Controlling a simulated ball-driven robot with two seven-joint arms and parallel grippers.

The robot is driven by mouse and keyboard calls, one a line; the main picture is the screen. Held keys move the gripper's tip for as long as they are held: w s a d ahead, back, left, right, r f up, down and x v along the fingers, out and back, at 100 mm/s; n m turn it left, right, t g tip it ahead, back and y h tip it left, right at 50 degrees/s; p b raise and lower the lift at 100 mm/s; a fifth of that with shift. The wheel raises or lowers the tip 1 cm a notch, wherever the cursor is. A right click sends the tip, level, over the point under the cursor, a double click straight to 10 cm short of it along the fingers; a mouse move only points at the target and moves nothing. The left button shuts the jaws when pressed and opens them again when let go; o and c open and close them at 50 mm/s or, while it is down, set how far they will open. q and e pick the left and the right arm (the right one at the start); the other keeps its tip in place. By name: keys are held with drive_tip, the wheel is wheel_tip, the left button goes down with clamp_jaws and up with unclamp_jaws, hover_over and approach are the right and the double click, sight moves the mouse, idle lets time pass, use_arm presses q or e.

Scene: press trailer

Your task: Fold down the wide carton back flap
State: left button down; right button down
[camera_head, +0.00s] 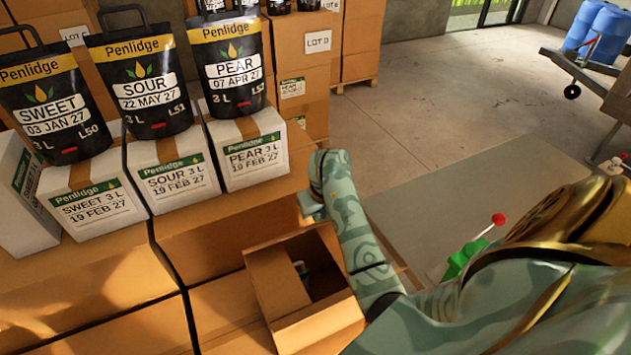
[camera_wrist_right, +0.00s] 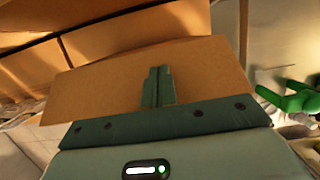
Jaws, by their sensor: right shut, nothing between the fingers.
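The open carton (camera_head: 318,327) stands on larger brown boxes at the lower middle of the head view. A flap (camera_head: 272,287) lies across the left part of its opening; the right part is dark and open. A small object inside is too unclear to name. My right gripper (camera_head: 312,209) is at the carton's far side, under my bent wrist, partly hidden by my arm. In the wrist view its fingers (camera_wrist_right: 157,86) are shut and empty, in front of a wide cardboard panel (camera_wrist_right: 95,85). I cannot tell whether they touch it. My left gripper is out of view.
White Penlidge cartons (camera_head: 255,163) with black pouches (camera_head: 229,65) on them stand in a row behind, to the left. Stacked brown boxes (camera_head: 300,65) are farther back. A green item with a red knob (camera_head: 498,219) is at right. Open floor (camera_head: 450,110) lies beyond.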

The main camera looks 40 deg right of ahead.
drive_tip(key=shift+s+a+f, duration=0.1)
drive_tip(key=shift+s+f, duration=0.35)
drive_tip(key=shift+f, duration=0.25)
drive_tip(key=shift+s+a+f+b, duration=0.2)
drive_tip(key=shift+s+f+b, duration=0.4)
drive_tip(key=shift+s, duration=0.25)
drive_tip(key=shift+f, duration=0.15)
drive_tip(key=shift+f+b, duration=0.65)
drive_tip(key=shift+f, duration=0.05)
wheel_tip(320, 180, up, 7)
drive_tip(key=p, duration=0.6)
drive_tip(key=shift+p, duration=0.35)
wheel_tip(320, 180, up, 8)
drive_tip(key=shift+b, duration=0.3)
